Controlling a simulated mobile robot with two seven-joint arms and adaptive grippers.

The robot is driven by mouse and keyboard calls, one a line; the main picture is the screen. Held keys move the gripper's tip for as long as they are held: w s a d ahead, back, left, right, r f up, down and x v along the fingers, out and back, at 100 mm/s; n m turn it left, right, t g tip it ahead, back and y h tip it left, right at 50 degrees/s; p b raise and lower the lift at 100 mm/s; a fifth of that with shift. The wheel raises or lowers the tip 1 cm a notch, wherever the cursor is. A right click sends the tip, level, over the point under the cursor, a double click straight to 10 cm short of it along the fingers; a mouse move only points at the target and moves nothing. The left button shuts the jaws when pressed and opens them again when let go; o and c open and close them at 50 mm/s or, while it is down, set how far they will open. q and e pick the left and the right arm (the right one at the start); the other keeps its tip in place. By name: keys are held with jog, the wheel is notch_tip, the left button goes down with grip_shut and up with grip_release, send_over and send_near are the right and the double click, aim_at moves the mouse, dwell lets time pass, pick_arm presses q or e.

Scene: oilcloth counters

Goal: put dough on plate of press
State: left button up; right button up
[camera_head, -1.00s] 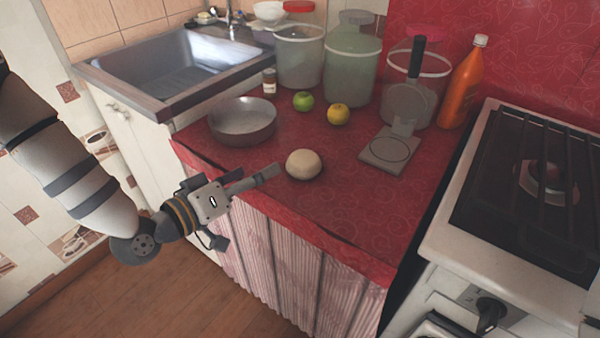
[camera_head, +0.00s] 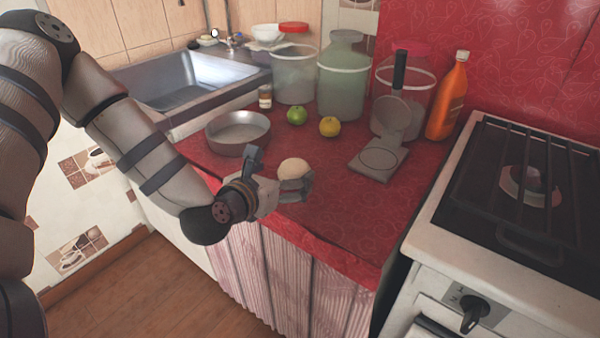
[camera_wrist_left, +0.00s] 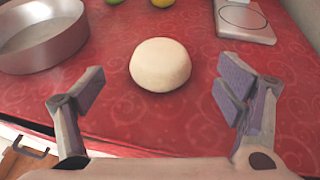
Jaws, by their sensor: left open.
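The dough (camera_head: 293,168) is a pale round ball on the red counter near its front edge. In the left wrist view the dough (camera_wrist_left: 160,64) lies ahead of and between my open fingers, apart from both. My left gripper (camera_head: 278,172) is open and empty at the dough's near side; it also shows in the left wrist view (camera_wrist_left: 155,100). The grey press (camera_head: 397,120) stands open to the right, its lid and handle raised. Its flat plate (camera_head: 378,162) is bare; part of the press shows in the left wrist view (camera_wrist_left: 243,20). My right gripper is not in view.
A round metal pan (camera_head: 238,133) sits left of the dough. A green apple (camera_head: 297,115) and a yellow fruit (camera_head: 329,127) lie behind it. Jars (camera_head: 343,85) and an orange bottle (camera_head: 447,98) stand at the back. A stove (camera_head: 520,190) is at right.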

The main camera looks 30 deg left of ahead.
aim_at(295, 171)
pick_arm(q)
jog(key=x, duration=0.5)
jog(key=shift+w, duration=0.6)
jog(key=shift+r, duration=0.1)
